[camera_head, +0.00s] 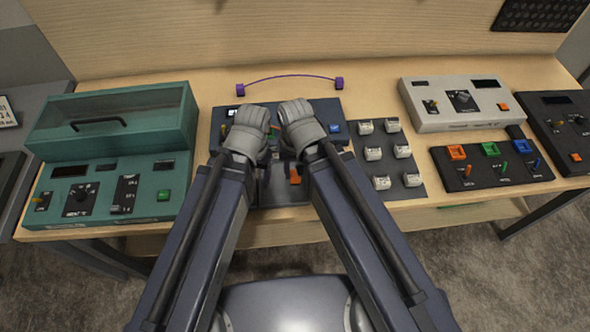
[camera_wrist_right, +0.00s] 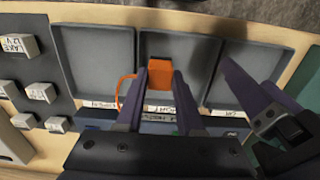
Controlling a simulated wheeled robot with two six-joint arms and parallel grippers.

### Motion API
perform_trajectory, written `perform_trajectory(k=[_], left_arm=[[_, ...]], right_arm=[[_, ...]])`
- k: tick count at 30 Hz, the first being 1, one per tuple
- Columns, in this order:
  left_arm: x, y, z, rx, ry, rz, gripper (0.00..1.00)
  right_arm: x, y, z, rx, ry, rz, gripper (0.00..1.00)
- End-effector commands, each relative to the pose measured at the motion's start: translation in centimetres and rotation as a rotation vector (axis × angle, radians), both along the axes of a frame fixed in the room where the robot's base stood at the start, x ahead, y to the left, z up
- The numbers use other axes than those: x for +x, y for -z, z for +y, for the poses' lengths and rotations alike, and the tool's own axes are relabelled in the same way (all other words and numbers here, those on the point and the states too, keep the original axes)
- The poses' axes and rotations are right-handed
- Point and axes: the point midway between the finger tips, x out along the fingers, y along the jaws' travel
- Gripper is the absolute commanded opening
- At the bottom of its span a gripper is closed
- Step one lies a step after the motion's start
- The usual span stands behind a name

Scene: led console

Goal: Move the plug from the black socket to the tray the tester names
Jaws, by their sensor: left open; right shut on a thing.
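My right gripper (camera_wrist_right: 160,76) is shut on an orange plug (camera_wrist_right: 158,97), with an orange cable curving beside it. In the right wrist view the plug is over or at the labelled edge of the middle grey tray (camera_wrist_right: 205,50); I cannot tell whether it touches. The plug also shows in the head view (camera_head: 295,175). My left gripper (camera_head: 263,180) is open and empty beside it. The dark blue tester (camera_head: 318,110) stands behind the trays, with a small lit display (camera_head: 232,112) at its left. My arms hide much of it, including any black socket; the tray labels are too small to read.
A purple cable (camera_head: 290,76) with two plugs lies behind the tester. A panel of labelled white blocks (camera_head: 373,153) is close on the right. A green box and panel (camera_head: 115,150) stand left. A grey unit (camera_head: 455,103) and a black panel with coloured parts (camera_head: 490,165) stand right.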

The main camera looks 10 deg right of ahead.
Motion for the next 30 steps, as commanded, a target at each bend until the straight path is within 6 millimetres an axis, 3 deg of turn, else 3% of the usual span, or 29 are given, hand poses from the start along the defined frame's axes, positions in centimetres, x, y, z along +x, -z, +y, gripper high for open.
perform_trajectory(k=[30], left_arm=[[0.0,2.6,0.0,0.0,0.001,0.0,0.72]], right_arm=[[0.1,2.6,0.0,0.0,0.0,0.0,0.0]])
